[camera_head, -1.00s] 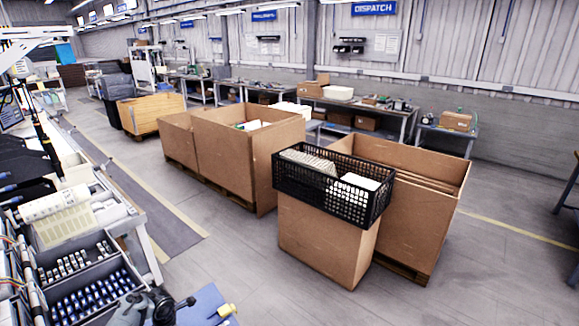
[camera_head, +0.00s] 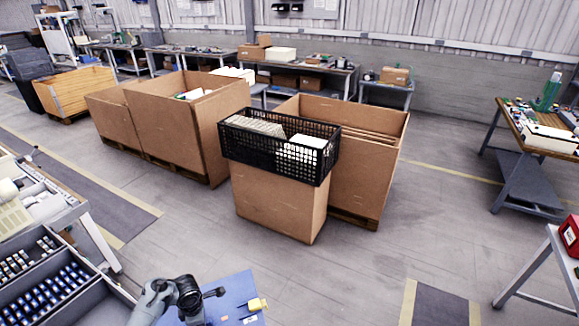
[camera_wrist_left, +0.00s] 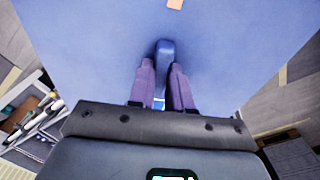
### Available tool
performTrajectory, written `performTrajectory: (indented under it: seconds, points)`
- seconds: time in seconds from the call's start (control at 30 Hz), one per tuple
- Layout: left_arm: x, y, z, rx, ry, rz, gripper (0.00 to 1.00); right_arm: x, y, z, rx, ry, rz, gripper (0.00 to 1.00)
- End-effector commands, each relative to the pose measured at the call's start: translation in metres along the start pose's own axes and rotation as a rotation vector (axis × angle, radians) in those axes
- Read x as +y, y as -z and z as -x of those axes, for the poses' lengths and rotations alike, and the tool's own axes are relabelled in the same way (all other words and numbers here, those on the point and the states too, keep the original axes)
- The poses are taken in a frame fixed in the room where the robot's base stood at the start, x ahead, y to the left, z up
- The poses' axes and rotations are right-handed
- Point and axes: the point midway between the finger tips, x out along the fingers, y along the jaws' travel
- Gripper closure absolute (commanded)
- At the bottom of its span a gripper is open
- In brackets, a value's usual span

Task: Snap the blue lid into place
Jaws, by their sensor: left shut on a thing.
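My left gripper (camera_wrist_left: 162,76) is shut on a small blue part (camera_wrist_left: 165,50) in the left wrist view. The part stands out between and just beyond the two purple-grey fingers. I cannot tell whether it is the lid. Below it is a broad flat blue surface (camera_wrist_left: 85,45) with a small orange piece (camera_wrist_left: 175,4) at the top edge. In the head view a blue surface (camera_head: 238,287) shows at the bottom, with my dark wrist over its left side. A yellow object (camera_head: 257,304) lies near its right edge. My right gripper is in neither view.
A bench with compartments of small blue and white parts (camera_head: 50,285) is at the lower left. A black crate (camera_head: 265,148) sits on a cardboard box (camera_head: 270,200) ahead. A wooden-topped table (camera_head: 520,125) stands at the right. Open grey floor (camera_head: 390,240) lies between.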

Motion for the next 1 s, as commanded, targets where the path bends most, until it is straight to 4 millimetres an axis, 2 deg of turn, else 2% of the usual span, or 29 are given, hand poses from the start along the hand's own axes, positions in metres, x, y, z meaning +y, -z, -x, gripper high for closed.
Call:
performTrajectory:
  seconds: [0.1,0.43,0.8,1.0]
  points:
    - [-0.002,-0.025,0.016,-0.004,-0.006,-0.099,1.00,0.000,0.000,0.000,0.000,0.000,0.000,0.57]
    - [-0.021,-0.074,0.061,-0.009,-0.005,-0.329,1.00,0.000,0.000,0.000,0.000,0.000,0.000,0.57]
    - [-0.035,-0.096,0.103,-0.002,-0.007,-0.482,1.00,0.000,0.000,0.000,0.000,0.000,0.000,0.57]
    - [-0.034,-0.106,0.111,0.001,-0.003,-0.530,1.00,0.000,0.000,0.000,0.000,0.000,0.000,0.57]
